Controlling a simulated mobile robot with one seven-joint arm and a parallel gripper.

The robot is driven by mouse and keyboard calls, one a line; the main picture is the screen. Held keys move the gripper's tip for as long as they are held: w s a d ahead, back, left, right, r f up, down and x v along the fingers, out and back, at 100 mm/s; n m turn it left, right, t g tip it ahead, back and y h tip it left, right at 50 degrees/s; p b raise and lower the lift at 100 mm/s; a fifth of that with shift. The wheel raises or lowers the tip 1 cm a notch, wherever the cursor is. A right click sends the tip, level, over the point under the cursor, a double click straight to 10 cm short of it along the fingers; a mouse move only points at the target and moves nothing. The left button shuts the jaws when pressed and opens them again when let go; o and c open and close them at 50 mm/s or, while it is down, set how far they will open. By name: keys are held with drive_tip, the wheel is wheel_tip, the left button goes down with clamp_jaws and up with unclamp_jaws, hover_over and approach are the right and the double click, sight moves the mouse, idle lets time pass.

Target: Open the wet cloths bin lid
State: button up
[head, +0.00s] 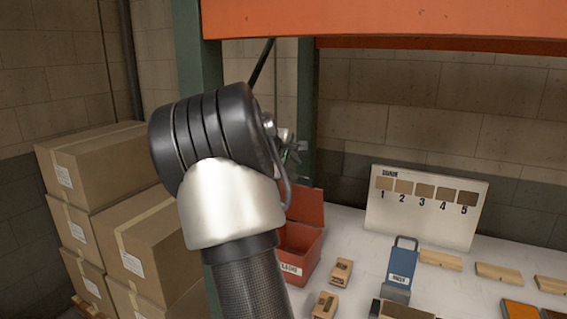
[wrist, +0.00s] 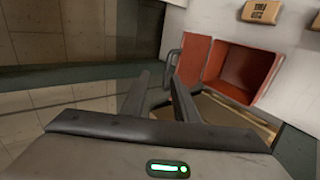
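The red wet cloths bin (head: 299,262) stands on the white shelf, partly hidden behind my arm in the head view. Its lid (head: 306,207) is raised at the back, and the bin's inside shows. In the wrist view the bin (wrist: 241,74) is open and looks empty, with the lid (wrist: 192,60) swung out to its left. A thin grey handle (wrist: 170,66) shows at the lid's outer edge. My gripper (wrist: 158,82) is open, its fingertips close to that handle. I cannot tell whether they touch it. In the head view my wrist mostly hides the gripper.
A shade board (head: 428,208) stands behind the bin to the right. Small labelled blocks (head: 341,271), a blue container (head: 401,265) and wooden pieces (head: 440,260) are on the shelf. A green post (head: 307,110) rises behind my wrist. Cardboard boxes (head: 97,170) are stacked left.

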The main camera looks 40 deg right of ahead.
drive_tip(key=b+v, duration=0.1)
drive_tip(key=v, duration=0.8)
drive_tip(key=shift+r, duration=0.15)
drive_tip(key=shift+s+a, duration=0.1)
